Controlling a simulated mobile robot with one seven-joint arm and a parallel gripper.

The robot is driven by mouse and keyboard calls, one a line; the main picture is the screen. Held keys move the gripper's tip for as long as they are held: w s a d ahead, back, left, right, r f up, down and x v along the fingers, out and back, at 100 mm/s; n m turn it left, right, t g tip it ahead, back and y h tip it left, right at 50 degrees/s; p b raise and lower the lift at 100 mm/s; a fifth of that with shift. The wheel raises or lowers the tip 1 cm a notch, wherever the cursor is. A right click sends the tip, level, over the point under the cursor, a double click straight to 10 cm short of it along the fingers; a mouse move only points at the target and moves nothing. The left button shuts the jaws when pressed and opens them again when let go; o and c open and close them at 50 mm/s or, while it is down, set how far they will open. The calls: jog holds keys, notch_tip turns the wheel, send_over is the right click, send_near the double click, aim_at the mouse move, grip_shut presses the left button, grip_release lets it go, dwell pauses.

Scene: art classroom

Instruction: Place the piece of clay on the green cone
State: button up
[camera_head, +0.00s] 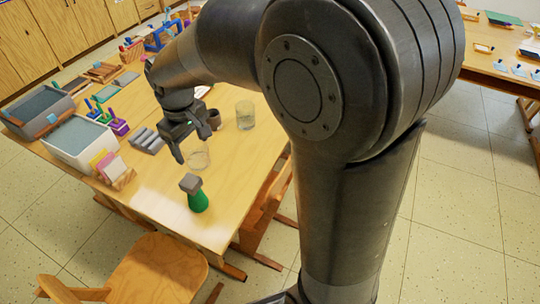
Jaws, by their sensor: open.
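The green cone (198,202) stands on the wooden table near its front edge. A grey block-like piece of clay (190,183) sits on top of the cone, a little off to the left and slightly tilted. My gripper (193,150) is open and empty, above the table and behind the cone in the picture. Its fingers are apart from the clay.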

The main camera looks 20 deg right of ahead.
jog(key=s+d+r+m+t, duration=0.2)
jog(key=s+d+r+m, duration=0.2)
jog(key=s+d, duration=0.3)
jog(key=s+d+r+m+t, duration=0.2)
jog(key=s+d+r+m, duration=0.1)
jog(key=s+d, duration=0.5)
jog(key=s+r, duration=0.1)
jog(key=s, duration=0.2)
jog(key=shift+s+d+r+m+t, duration=0.15)
jog(key=shift+s+m+t, duration=0.05)
jog(key=shift+m+t, duration=0.2)
